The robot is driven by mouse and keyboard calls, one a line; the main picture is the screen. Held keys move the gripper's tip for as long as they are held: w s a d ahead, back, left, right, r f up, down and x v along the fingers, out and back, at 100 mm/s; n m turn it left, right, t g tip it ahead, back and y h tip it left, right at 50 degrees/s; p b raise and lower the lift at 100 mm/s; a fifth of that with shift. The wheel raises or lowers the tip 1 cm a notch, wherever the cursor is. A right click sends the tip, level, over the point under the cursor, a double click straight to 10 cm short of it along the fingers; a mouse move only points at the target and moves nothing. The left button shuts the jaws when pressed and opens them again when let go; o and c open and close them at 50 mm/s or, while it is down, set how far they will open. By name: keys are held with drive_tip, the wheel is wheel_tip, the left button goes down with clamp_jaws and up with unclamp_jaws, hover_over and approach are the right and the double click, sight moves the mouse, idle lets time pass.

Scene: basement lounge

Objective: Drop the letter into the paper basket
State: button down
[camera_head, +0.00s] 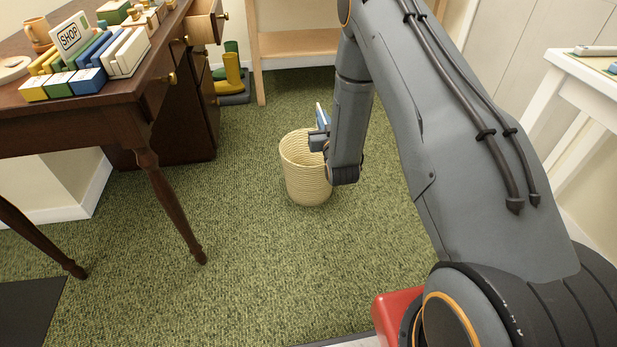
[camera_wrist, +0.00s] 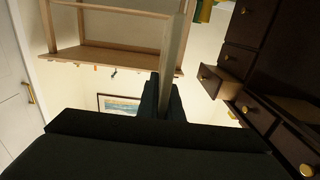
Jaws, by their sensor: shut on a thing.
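The paper basket (camera_head: 303,185), a round cream woven bin, stands upright on the green carpet in the head view. My gripper (camera_head: 320,135) is at its upper right in the picture, near the rim, and hides part of it. It is shut on the letter (camera_head: 320,113), a thin flat white and blue piece sticking up from the jaws. In the wrist view the letter (camera_wrist: 173,48) shows nearly edge-on between the dark fingers of my gripper (camera_wrist: 163,98). I cannot tell whether the letter is right over the basket's opening. The wrist view does not show the basket.
A dark wooden desk (camera_head: 120,115) with books, a SHOP sign (camera_head: 72,35) and an open drawer (camera_head: 203,22) is at left. A pale wooden shelf (camera_head: 295,42) stands behind the basket. A white table (camera_head: 585,75) is at right. The carpet left of the basket is clear.

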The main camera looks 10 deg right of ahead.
drive_tip(key=w+f+b, duration=1.2)
drive_tip(key=f+b, duration=0.4)
drive_tip(key=b, duration=0.2)
drive_tip(key=shift+f, duration=0.4)
drive_tip(key=c, duration=1.8)
unclamp_jaws()
drive_tip(key=shift+c, duration=0.2)
drive_tip(key=s+p, duration=0.3)
drive_tip(key=s, duration=0.4)
drive_tip(key=shift+s+p, duration=0.4)
